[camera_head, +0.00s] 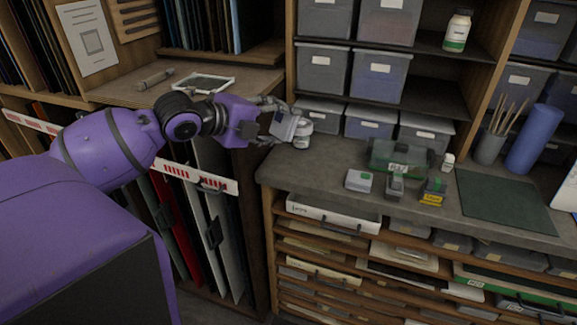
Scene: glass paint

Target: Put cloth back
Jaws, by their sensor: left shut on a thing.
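My left gripper (281,123) reaches in from the left over the left end of the grey counter. It is shut on a small blue-grey piece (285,126) that looks like the cloth, though it is too small to be sure. A small white jar (302,134) stands on the counter right beside the fingertips. I cannot tell whether the held piece touches the jar. My right gripper is not in view.
On the grey counter (330,164) stand a green transparent case (385,156), small boxes, a white bottle (448,162) and a dark green mat (504,200). Grey bins (322,70) fill the shelves behind. A framed pane (204,83) lies on the left wooden ledge. The counter's front left is clear.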

